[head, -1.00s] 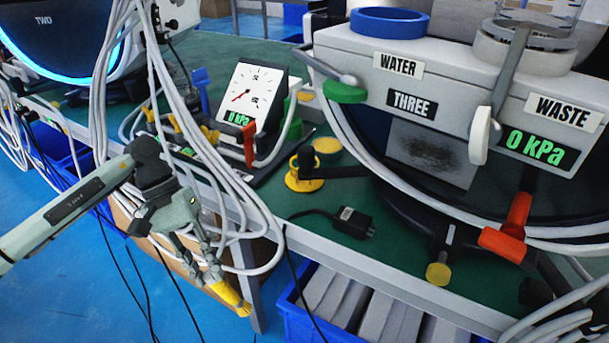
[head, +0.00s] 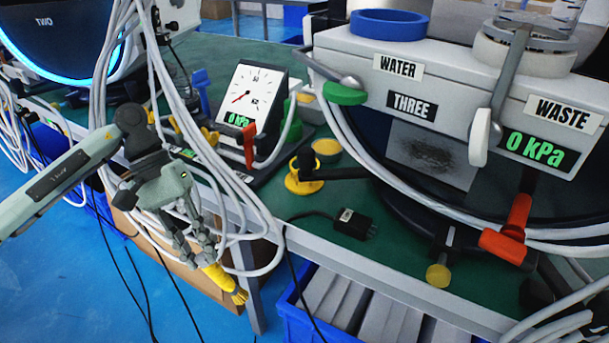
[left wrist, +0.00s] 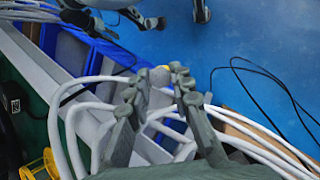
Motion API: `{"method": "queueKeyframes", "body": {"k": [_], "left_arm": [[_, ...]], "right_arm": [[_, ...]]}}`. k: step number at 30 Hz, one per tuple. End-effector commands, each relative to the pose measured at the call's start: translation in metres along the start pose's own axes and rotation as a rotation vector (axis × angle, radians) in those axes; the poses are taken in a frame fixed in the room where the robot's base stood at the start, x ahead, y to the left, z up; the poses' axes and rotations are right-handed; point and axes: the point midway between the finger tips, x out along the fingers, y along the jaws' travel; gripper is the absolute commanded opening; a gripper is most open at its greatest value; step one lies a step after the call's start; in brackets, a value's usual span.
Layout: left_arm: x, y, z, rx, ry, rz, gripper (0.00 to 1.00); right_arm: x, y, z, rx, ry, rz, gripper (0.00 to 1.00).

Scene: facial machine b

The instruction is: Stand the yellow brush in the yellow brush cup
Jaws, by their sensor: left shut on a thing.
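The yellow brush (head: 226,284) hangs bristles down from my left gripper (head: 200,257), tilted to the lower right, in front of the table's edge in the head view. The gripper is shut on its upper part, which the fingers hide. In the left wrist view the fingers (left wrist: 158,92) have a small greyish round end between them. A yellow ring-like holder (head: 303,184) with a black arm above it stands on the green table top, right of and above the gripper; it may be the yellow brush cup, but I cannot tell for sure.
Loose white hoses (head: 232,215) hang over the table edge right beside my left gripper. A black plug adapter (head: 352,223) lies near the front edge. A gauge (head: 250,93) and the WATER/WASTE machine (head: 440,65) stand behind. A blue crate (head: 290,312) is below.

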Motion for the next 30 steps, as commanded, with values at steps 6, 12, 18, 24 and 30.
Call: {"method": "queueKeyframes", "body": {"k": [6, 12, 18, 24, 30], "left_arm": [[-0.012, 0.005, 0.005, 0.002, 0.0, 0.0, 0.0], [-0.022, 0.009, 0.01, 0.002, 0.002, 0.0, 0.0], [-0.026, 0.011, 0.012, 0.002, 0.0, 0.0, 0.0], [-0.026, 0.011, 0.012, 0.001, 0.0, 0.0, 0.0], [-0.026, 0.011, 0.012, 0.001, 0.0, 0.0, 0.0]], "right_arm": [[0.0, 0.0, 0.0, 0.0, 0.0, 0.0, 0.29], [0.0, 0.0, 0.0, 0.0, 0.0, 0.0, 0.29], [0.0, 0.0, 0.0, 0.0, 0.0, 0.0, 0.29], [0.0, 0.0, 0.0, 0.0, 0.0, 0.0, 0.29], [0.0, 0.0, 0.0, 0.0, 0.0, 0.0, 0.29]]}}
